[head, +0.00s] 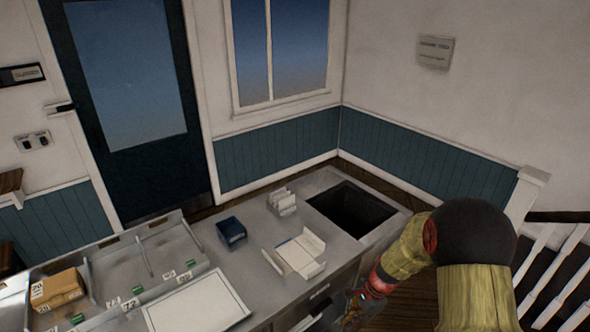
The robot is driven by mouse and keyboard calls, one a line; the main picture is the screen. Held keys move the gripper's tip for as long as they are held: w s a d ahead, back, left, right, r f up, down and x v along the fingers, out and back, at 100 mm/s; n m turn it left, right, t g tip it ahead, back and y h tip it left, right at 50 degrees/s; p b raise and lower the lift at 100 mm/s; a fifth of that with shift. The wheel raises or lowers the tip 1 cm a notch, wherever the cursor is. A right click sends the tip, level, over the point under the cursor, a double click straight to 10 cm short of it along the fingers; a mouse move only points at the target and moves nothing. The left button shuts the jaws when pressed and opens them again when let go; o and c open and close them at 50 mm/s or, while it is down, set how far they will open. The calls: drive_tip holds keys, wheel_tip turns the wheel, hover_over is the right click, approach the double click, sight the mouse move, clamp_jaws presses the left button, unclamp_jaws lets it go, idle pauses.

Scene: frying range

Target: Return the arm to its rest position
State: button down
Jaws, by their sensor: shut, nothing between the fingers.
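My arm comes in at the lower right, with a black rounded joint and worn yellow links. It reaches down and left past the right end of the metal counter (262,223). My gripper (351,312) is small and dark at the bottom edge, in front of the counter's front side. It is shut and I see nothing held in it. Its fingertips are small and partly unclear.
On the counter are a dark blue box (231,232), a white holder (282,202), an open white carton (296,254), a white board (197,303) and a brown box (56,289) in a divided tray. A dark basin (352,208) opens at the right. A white railing (556,275) stands beyond my arm.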

drive_tip(key=s+d+r+n+t+h+b, duration=0.1)
drive_tip(key=s+r+n+t+h+b, duration=0.2)
drive_tip(key=s+r+n+b, duration=0.9)
drive_tip(key=s+r+n+t, duration=0.2)
drive_tip(key=s+r+n, duration=0.1)
drive_tip(key=s+r, duration=0.8)
drive_tip(key=shift+s+d+b, duration=0.15)
drive_tip(key=shift+s+b, duration=0.2)
drive_tip(key=shift+s, duration=0.7)
